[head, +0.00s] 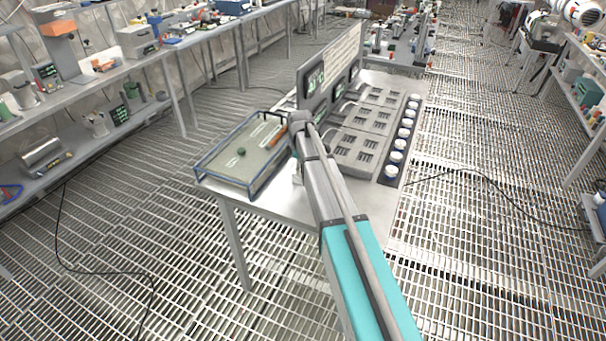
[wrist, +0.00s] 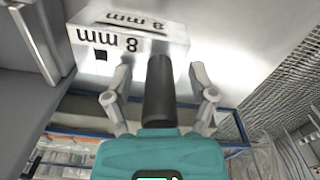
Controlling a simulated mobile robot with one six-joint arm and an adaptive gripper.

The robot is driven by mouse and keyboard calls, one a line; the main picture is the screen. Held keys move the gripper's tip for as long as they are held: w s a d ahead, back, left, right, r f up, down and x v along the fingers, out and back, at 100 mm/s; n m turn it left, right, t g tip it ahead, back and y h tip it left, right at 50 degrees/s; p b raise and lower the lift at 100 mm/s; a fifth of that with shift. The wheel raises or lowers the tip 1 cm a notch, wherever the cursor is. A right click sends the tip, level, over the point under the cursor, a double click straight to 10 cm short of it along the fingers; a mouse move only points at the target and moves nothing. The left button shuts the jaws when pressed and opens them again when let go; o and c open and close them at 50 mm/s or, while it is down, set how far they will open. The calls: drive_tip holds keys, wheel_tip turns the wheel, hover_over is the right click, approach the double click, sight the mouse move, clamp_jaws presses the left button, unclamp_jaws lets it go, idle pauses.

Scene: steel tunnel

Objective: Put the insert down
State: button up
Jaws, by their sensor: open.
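A pale metallic block marked "8 mm" (wrist: 125,38), which looks like the insert, sits on a grey surface in the wrist view. Its lettering reads upside down, and it has a dark square mark on its face. My gripper (wrist: 151,84) has its two grey fingers spread, with the block just beyond the fingertips and outside them. A dark cylinder (wrist: 159,90) shows between the fingers; I cannot tell whether it is part of my gripper. In the head view my gripper (head: 299,122) is over the table by the tray, and my arm hides much of this spot.
A blue-rimmed tray (head: 228,183) with small items is at the table's left. Slotted grey panels (head: 365,125), a row of white-topped jars (head: 397,157) and an upright panel with displays (head: 312,82) stand on the table (head: 275,205). Shelves line both sides; cables cross the grating.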

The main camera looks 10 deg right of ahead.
idle(0.5)
clamp_jaws()
